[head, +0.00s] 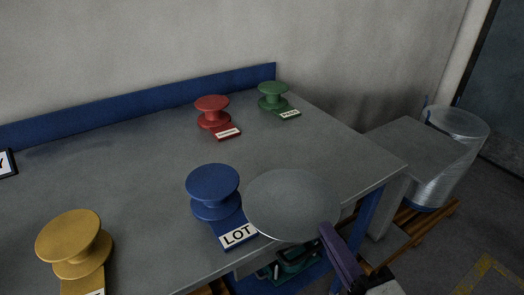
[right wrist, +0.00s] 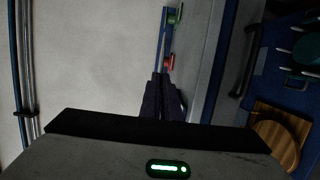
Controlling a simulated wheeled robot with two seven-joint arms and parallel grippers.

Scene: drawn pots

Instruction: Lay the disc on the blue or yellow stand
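The grey disc (head: 290,203) shows in the head view, to the right of the blue stand, over the table's front edge. My right gripper (head: 328,232) is at its lower right rim, with its fingers shut on it. The blue stand (head: 212,182) has a bare round top and a plate reading LOT. The yellow stand (head: 68,235) is bare at the front left, its label cut off. My left gripper is not in view.
A red stand (head: 212,104) and a green stand (head: 273,90) stand bare at the back of the grey table (head: 130,165). A blue backboard (head: 140,107) runs behind. A grey box (head: 420,145) and a wrapped cylinder (head: 450,160) stand right of the table.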

